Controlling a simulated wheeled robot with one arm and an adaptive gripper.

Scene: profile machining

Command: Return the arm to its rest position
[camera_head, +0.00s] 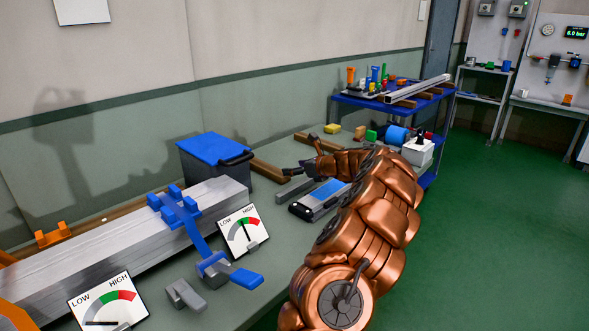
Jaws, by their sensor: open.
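My copper-coloured arm rises from the bottom middle and bends up and to the left over the workbench (231,310). My gripper (287,177) is at the end of it, small and dark, above the bench near the blue-lidded box. Its jaws are open, and I see nothing between them. The arm's links hide part of the bench's right side.
A long metal profile (100,257) lies on the bench under a blue clamp (178,212). Two gauges stand in front, one (243,231) beside the clamp. A blue-lidded box (216,160) stands behind. A blue cart (385,105) is farther back. Green floor (490,230) is clear at right.

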